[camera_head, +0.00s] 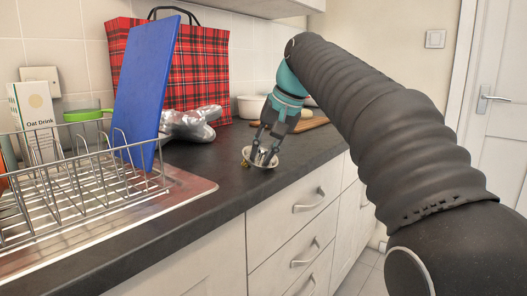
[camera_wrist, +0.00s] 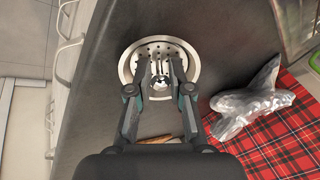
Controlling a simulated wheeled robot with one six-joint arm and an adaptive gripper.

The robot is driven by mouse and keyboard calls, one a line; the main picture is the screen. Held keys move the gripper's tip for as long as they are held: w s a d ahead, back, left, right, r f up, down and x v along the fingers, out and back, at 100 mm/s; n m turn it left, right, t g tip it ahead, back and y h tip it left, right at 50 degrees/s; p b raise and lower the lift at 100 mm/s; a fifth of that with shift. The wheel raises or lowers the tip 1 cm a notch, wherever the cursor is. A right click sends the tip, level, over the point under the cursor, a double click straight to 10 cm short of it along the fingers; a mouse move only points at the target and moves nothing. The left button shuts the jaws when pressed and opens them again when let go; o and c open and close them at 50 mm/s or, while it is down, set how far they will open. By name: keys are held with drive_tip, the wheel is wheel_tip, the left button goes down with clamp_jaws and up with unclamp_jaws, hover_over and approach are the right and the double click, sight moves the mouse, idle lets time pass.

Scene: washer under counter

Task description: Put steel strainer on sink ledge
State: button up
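The steel strainer (camera_head: 262,164) is a small round perforated dish with a wide rim. It is at the dark counter, right of the sink, near the front edge. In the wrist view its rim (camera_wrist: 128,67) shows behind my fingers. My gripper (camera_head: 264,156) points down over the strainer, with its two fingers apart on either side of the strainer's middle. The wrist view also shows my gripper (camera_wrist: 160,76) with a gap between the fingertips; I cannot tell whether they touch the strainer. The sink ledge (camera_head: 192,188) is bare steel at the counter's left.
A wire dish rack (camera_head: 80,208) holds a blue board (camera_head: 147,88) at the sink. A crumpled silver object (camera_head: 191,124) and a red tartan bag (camera_head: 205,70) stand behind. A white bowl (camera_head: 252,106) is farther along. Dark counter is bare between ledge and strainer.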

drive_tip(key=shift+o, duration=1.2)
drive_tip(key=shift+r, duration=0.15)
drive_tip(key=shift+d+r, duration=0.1)
drive_tip(key=shift+r, duration=0.2)
drive_tip(key=p+v, duration=0.2)
drive_tip(key=v, duration=0.9)
drive_tip(key=shift+d+r+p, duration=0.15)
drive_tip(key=shift+p, duration=0.2)
drive_tip(key=s+d+f+h, duration=0.1)
drive_tip(key=s+d+f, duration=0.2)
drive_tip(key=s+f, duration=0.2)
drive_tip(key=s+d+f+t+h, duration=0.1)
drive_tip(key=s+d+f, duration=0.3)
drive_tip(key=s+f, duration=0.2)
drive_tip(key=shift+s+f+m, duration=0.3)
drive_tip(key=shift+f, duration=0.7)
drive_tip(key=s+d+f, duration=0.1)
drive_tip(key=s+f, duration=0.3)
drive_tip(key=f, duration=0.3)
drive_tip(key=s+d+f+h, duration=0.1)
drive_tip(key=s+d+f, duration=0.1)
drive_tip(key=s+f, duration=0.3)
drive_tip(key=s+d+f+n+t+h, duration=0.1)
drive_tip(key=s+f, duration=0.3)
drive_tip(key=f, duration=0.4)
drive_tip(key=shift+s+d+f, duration=0.2)
drive_tip(key=shift+d+f, duration=0.2)
drive_tip(key=shift+d, duration=0.25)
drive_tip(key=shift+c, duration=1)
drive_tip(key=shift+d, duration=0.15)
